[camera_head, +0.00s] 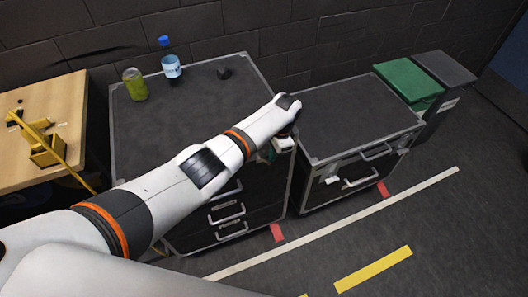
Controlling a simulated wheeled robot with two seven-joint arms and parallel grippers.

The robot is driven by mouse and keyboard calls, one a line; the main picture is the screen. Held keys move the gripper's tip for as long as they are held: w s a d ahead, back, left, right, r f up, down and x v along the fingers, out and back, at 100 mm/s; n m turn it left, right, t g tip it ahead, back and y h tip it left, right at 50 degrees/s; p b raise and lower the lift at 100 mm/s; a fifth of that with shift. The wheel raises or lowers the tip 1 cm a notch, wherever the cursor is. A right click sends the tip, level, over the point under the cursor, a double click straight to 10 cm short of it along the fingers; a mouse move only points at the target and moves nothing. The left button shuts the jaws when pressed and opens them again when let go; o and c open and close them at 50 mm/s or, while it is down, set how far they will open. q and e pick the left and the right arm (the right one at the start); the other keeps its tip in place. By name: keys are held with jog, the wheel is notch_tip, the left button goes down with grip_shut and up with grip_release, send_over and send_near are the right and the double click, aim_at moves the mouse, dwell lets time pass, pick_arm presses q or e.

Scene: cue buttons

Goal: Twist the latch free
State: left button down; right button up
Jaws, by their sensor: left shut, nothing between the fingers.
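My left arm reaches in from the lower left across the front of the left black case (190,110). My left gripper (268,155) is at the upper front right corner of that case, partly hidden behind my wrist. It is shut and holds nothing. Whether its fingertips touch the case cannot be told. A small pale fitting (333,180), which may be a latch, sits on the front of the right black case (355,115), to the right of the gripper. Any latch behind my arm is hidden. My right gripper is out of view.
A green can (134,84), a bottle with a blue cap (171,67) and a small dark object (223,72) stand on the left case. A wooden table (60,105) with a yellow object (47,152) is at left. Green (408,80) and dark bins stand at right.

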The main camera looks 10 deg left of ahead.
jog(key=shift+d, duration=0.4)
pick_arm(q)
jog(key=shift+r, duration=0.1)
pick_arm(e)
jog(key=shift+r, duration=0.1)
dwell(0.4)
